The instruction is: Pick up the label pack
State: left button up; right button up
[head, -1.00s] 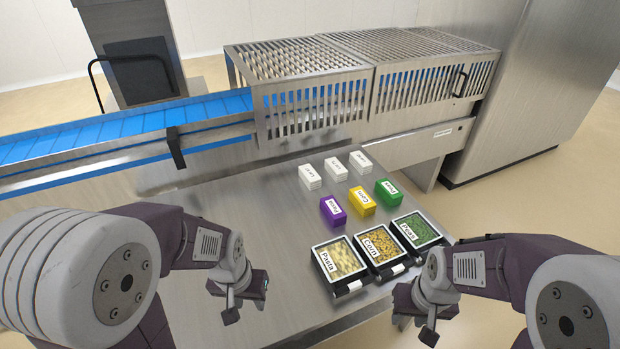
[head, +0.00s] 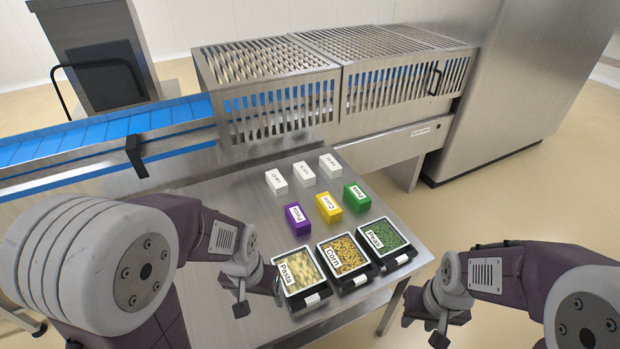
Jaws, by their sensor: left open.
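Three small white packs stand in a row at the back of the steel table: a left one (head: 276,182), a middle one (head: 303,174) and a right one (head: 329,165). Their print is too small to read. In front of them are a purple block (head: 298,219), a yellow block (head: 328,208) and a green block (head: 356,198), with name labels. I cannot tell which is the label pack. My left gripper (head: 259,297) is open and empty, just left of the pasta tray. My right gripper (head: 423,329) looks open and empty, right of the table's edge.
A pasta tray (head: 291,307), a corn tray (head: 338,284) and a peas tray (head: 399,261) line the table's front. Behind the table are a blue conveyor (head: 95,131) and a slotted metal guard (head: 275,115). The table (head: 215,215) is bare left of the packs.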

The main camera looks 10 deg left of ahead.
aim_at(278, 185)
jog(key=i+l+z, duration=0.35)
jog(key=i+l, duration=0.2)
jog(key=l, duration=0.35)
jog(key=i+l+z, duration=0.35)
jog(key=i+l, duration=0.3)
jog(key=i+l+u, duration=0.1)
jog(key=i+u, duration=0.25)
jog(key=i+l+u, duration=0.2)
jog(key=i+u, duration=0.15)
jog(key=i+l+u, duration=0.35)
jog(key=i, duration=0.15)
jog(key=i+j+u, duration=0.1)
jog(key=i+u, duration=0.6)
jog(key=u, duration=0.15)
jog(key=i+l+u, duration=0.1)
jog(key=i+u, duration=0.35)
jog(key=i+l+u, duration=0.2)
jog(key=u, duration=0.25)
